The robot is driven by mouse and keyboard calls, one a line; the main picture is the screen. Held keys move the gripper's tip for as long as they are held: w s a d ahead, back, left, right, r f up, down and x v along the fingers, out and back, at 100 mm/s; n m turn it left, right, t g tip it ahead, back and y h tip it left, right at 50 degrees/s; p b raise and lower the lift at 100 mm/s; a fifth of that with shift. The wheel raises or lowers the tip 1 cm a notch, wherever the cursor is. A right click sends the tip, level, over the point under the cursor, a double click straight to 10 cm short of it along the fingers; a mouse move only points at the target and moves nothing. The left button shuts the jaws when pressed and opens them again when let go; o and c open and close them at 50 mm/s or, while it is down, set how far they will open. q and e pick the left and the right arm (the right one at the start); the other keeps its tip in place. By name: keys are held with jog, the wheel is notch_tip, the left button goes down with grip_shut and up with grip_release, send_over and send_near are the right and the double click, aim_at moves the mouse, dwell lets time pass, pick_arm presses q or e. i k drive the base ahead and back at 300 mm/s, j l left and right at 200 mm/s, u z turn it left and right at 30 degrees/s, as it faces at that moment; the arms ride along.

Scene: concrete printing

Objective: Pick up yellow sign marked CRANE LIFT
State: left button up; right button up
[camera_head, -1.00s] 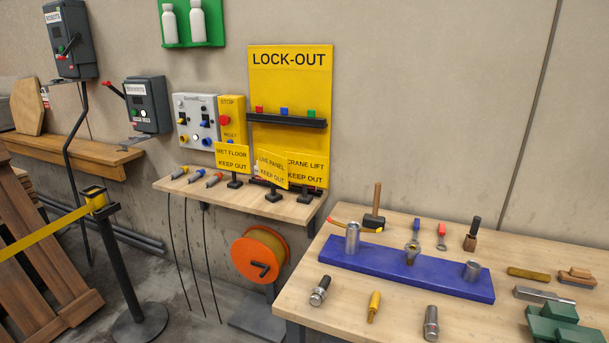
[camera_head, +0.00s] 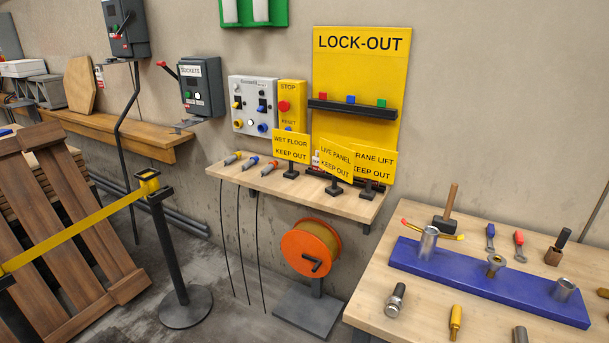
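The yellow CRANE LIFT KEEP OUT sign (camera_head: 377,164) stands on a dark base on the wooden wall shelf (camera_head: 235,172), at its right end below the LOCK-OUT board. Its left edge is partly hidden by the tilted yellow LIVE PANEL sign (camera_head: 336,161). The yellow WET FLOOR sign (camera_head: 291,146) stands further left on the same shelf. Neither of my grippers is in view.
A workbench (camera_head: 375,307) with a blue fixture (camera_head: 480,277) and several tools fills the lower right. An orange cable reel (camera_head: 306,246) stands under the shelf. A barrier post (camera_head: 172,250) with yellow tape and a wooden pallet (camera_head: 75,215) are at left.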

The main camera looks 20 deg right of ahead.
aim_at(371, 162)
jog(key=i+j+u, duration=0.5)
jog(key=i, duration=0.35)
jog(key=i+z, duration=0.3)
jog(key=z, duration=0.2)
jog(key=i+j+z, duration=0.1)
jog(key=i+z, duration=0.15)
jog(key=z, duration=0.25)
